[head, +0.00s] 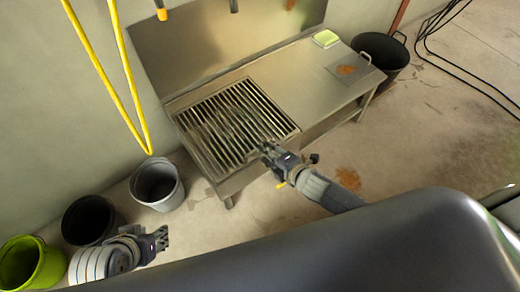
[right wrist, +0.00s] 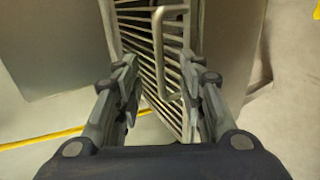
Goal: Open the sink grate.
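The sink grate (head: 232,125) is a rectangular set of metal bars lying flat over the left part of the steel sink unit (head: 290,90). My right gripper (head: 268,150) is at the front edge of the grate, near its right corner. In the right wrist view the right gripper (right wrist: 166,100) is open, its fingers apart on either side of the grate's bent metal handle (right wrist: 158,45). The handle stands over the bars (right wrist: 140,35); I cannot tell whether a finger touches it. My left gripper (head: 162,240) is low at the left, away from the sink, and its finger opening is unclear.
A grey bucket (head: 157,184), a dark bucket (head: 88,218) and a green bucket (head: 30,262) stand left of the sink. A black tub (head: 382,58) stands at the right end. A yellow hose (head: 112,85) hangs at the left. A green-white item (head: 326,38) lies on the counter.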

